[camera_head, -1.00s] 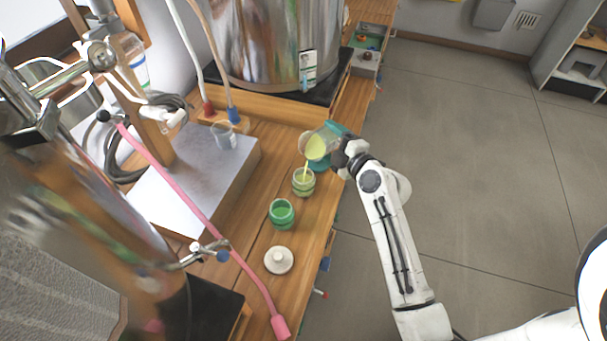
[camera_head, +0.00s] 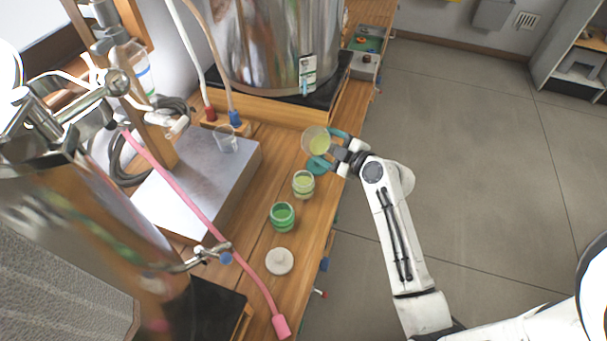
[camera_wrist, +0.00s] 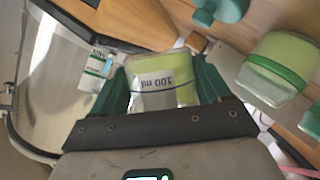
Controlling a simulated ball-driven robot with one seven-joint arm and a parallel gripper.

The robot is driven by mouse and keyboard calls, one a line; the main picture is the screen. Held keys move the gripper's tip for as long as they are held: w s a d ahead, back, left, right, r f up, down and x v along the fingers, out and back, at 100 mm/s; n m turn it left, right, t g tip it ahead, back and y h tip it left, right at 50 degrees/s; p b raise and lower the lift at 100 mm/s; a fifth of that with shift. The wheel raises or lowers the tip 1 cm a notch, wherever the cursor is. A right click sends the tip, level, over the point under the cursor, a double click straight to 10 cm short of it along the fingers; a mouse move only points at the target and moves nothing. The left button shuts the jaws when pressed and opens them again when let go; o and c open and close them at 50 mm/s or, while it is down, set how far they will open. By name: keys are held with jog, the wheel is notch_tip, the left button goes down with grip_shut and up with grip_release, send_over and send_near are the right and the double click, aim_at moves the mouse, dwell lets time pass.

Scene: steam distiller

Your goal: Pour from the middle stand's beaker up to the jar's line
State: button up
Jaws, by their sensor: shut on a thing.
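My gripper (camera_head: 338,150) is shut on a clear beaker (camera_head: 316,141) holding yellow-green liquid. The beaker is held above the bench, and no stream shows from it. In the wrist view the beaker (camera_wrist: 160,82) sits between the teal fingers (camera_wrist: 165,90), with an upside-down "100 ml" mark. A small jar (camera_head: 303,185) with yellow-green liquid stands just below and left of the gripper. In the wrist view the jar (camera_wrist: 280,62) has a green band, and its liquid appears to reach about that band. A teal round piece (camera_head: 318,166) lies under the beaker, partly hidden.
A jar of green liquid (camera_head: 282,216) and a pale knobbed lid (camera_head: 279,261) stand nearer. An empty-looking beaker (camera_head: 226,139) is on the grey block (camera_head: 203,178). A pink hose (camera_head: 188,200) crosses the left side. The large steel vessel (camera_head: 272,45) stands behind.

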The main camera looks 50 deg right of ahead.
aim_at(334, 143)
jog(key=shift+d+r+m, duration=0.15)
jog(key=shift+r+m, duration=0.1)
jog(key=shift+m, duration=0.05)
jog(key=shift+w+d+f+m+g+y, duration=0.1)
jog(key=shift+d+f+m+g+y, duration=0.1)
jog(key=shift+d+m+y, duration=0.3)
jog(key=shift+w+d+f+m+g+y, duration=0.15)
jog(key=shift+d+m+y, duration=0.15)
jog(key=shift+m, duration=0.3)
jog(key=shift+d+f+m+y, duration=0.25)
jog(key=shift+d+m+y, duration=0.25)
jog(key=shift+m, duration=0.2)
jog(key=shift+d+f+m+y, duration=0.2)
jog(key=shift+f+m+y, duration=0.15)
jog(key=shift+m+y, duration=0.3)
